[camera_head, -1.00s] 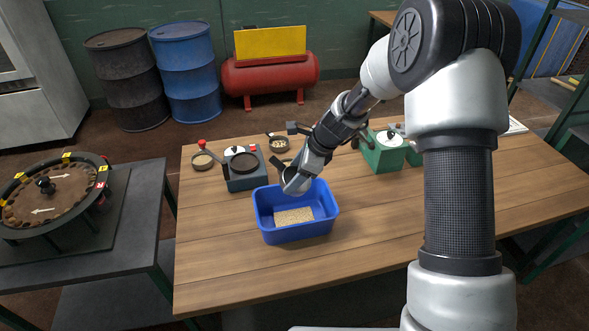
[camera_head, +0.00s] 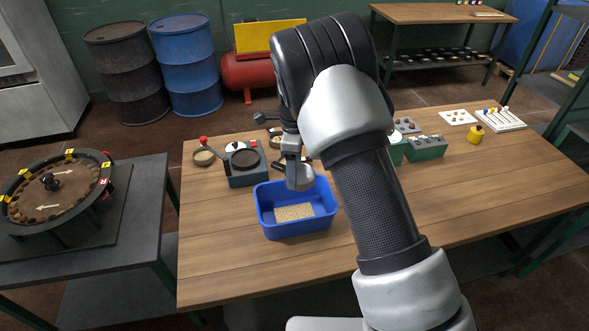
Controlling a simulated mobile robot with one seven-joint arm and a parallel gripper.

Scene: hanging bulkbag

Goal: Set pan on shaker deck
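A blue-grey box with a dark round top, seemingly the shaker deck (camera_head: 246,158), stands at the back left of the wooden table. My gripper (camera_head: 292,158) points down above the back of the blue bin (camera_head: 276,229), to the right of the box. A pale grey rounded piece (camera_head: 301,178), possibly a tilted pan, shows at its fingers. I cannot tell whether it is gripped, nor make out the fingers. A small round pan (camera_head: 204,157) with grainy contents sits left of the box. Another small pan (camera_head: 275,142), partly hidden, lies behind my gripper.
Tan grain (camera_head: 294,212) lies in the blue bin. A green box (camera_head: 427,148), white trays (camera_head: 458,117) and a yellow weight-like object (camera_head: 475,134) stand to the right. A round turntable (camera_head: 57,184) is on the left bench. The table's front left is clear.

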